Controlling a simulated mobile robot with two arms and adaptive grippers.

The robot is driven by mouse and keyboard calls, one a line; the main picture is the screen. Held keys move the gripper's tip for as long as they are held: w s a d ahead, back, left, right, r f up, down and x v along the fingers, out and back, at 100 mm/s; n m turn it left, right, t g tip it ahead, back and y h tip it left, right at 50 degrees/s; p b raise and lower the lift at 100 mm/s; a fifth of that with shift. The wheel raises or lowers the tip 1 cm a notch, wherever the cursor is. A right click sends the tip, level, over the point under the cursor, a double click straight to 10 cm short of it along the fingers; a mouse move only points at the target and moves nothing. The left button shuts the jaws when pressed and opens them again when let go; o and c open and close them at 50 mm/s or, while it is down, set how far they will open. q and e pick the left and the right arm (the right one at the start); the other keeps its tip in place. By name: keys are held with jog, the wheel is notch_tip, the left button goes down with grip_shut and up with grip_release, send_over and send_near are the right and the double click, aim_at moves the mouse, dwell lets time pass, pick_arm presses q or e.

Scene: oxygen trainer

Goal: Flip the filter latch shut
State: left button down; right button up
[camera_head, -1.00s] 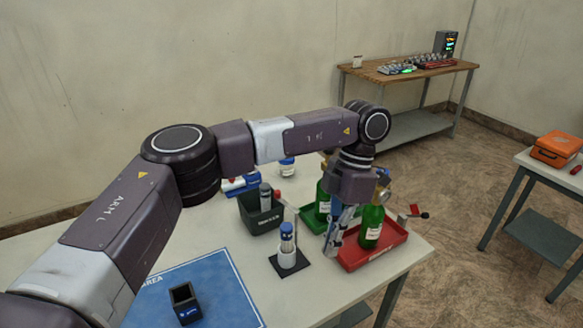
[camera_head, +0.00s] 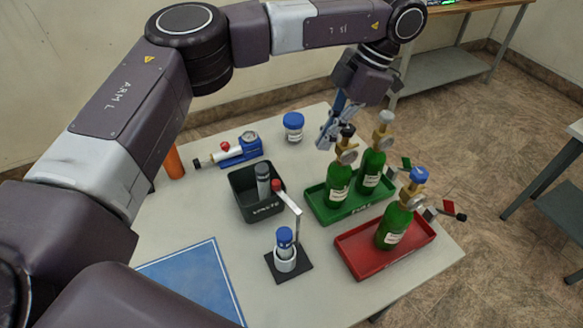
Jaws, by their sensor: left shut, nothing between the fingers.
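A white filter holder (camera_head: 285,262) with a blue-capped filter (camera_head: 284,238) in it stands upright on a black base plate (camera_head: 276,274). A thin grey latch arm (camera_head: 297,219) with a red tip rises beside it, bent toward the waste bin; it looks raised, not over the cap. My left gripper (camera_head: 324,141) is shut and empty, pointing down behind the green tray, well apart from the latch. My right gripper is not in view.
A black waste bin (camera_head: 244,205) holds a grey cylinder. A green tray (camera_head: 326,216) holds two green bottles and a red tray (camera_head: 360,265) one. A blue-lidded jar (camera_head: 293,127) and a blue gauge device (camera_head: 238,152) stand behind. A blue mat (camera_head: 195,283) lies front left.

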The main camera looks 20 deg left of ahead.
pick_arm(q)
jog(key=p, duration=0.4)
send_near(286, 197)
jog(key=w+f, duration=0.4)
jog(key=s+a+p, duration=0.1)
jog(key=s+a+f+p, duration=0.1)
jog(key=s+a, duration=0.1)
jog(key=shift+a+f, duration=0.2)
jog(key=shift+f, duration=0.05)
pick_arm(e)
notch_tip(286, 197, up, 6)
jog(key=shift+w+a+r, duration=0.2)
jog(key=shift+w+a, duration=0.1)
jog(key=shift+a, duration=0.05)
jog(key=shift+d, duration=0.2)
